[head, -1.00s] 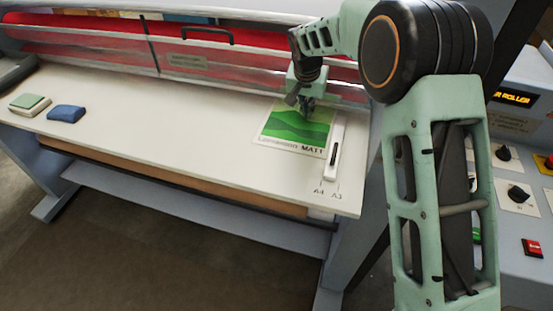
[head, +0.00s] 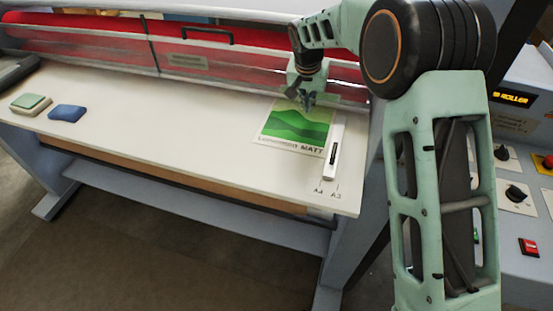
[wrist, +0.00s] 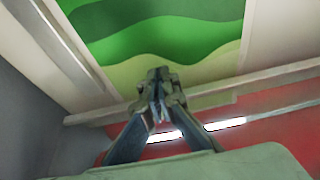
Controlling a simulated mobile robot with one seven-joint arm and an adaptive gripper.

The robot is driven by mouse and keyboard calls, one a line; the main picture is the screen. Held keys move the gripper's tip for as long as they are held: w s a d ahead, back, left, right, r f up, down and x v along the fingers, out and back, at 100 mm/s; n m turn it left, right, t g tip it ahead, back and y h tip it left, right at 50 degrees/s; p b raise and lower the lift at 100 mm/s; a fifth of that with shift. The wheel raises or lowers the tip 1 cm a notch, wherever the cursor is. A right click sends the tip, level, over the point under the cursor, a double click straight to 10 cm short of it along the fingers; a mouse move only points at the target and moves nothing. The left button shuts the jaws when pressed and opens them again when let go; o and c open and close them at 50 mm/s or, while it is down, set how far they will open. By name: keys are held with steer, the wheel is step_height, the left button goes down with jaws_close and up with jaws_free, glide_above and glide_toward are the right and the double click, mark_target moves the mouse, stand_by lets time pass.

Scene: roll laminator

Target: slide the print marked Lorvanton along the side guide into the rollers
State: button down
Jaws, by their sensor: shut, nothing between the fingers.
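The print (head: 297,122), with green wavy bands and dark lettering along its near edge ending in MATT, lies flat on the white table. The first word is too blurred to read surely. The white side guide (head: 334,152) with a dark slot runs beside its right edge. The rollers (head: 262,62) are red behind a clear cover. My gripper (head: 308,102) is shut and empty at the print's far edge, near the rollers. In the wrist view the shut fingertips (wrist: 159,84) are over the pale green end of the print (wrist: 180,45); contact is unclear.
A green-topped pad (head: 31,103) and a blue pad (head: 67,113) lie at the table's left. The table (head: 170,125) is clear between them and the print. A control panel (head: 515,165) with knobs stands at the right.

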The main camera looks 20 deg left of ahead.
steer(key=shift+r+p, duration=1.4)
steer(key=shift+r, duration=1.15)
steer(key=shift+d, duration=0.1)
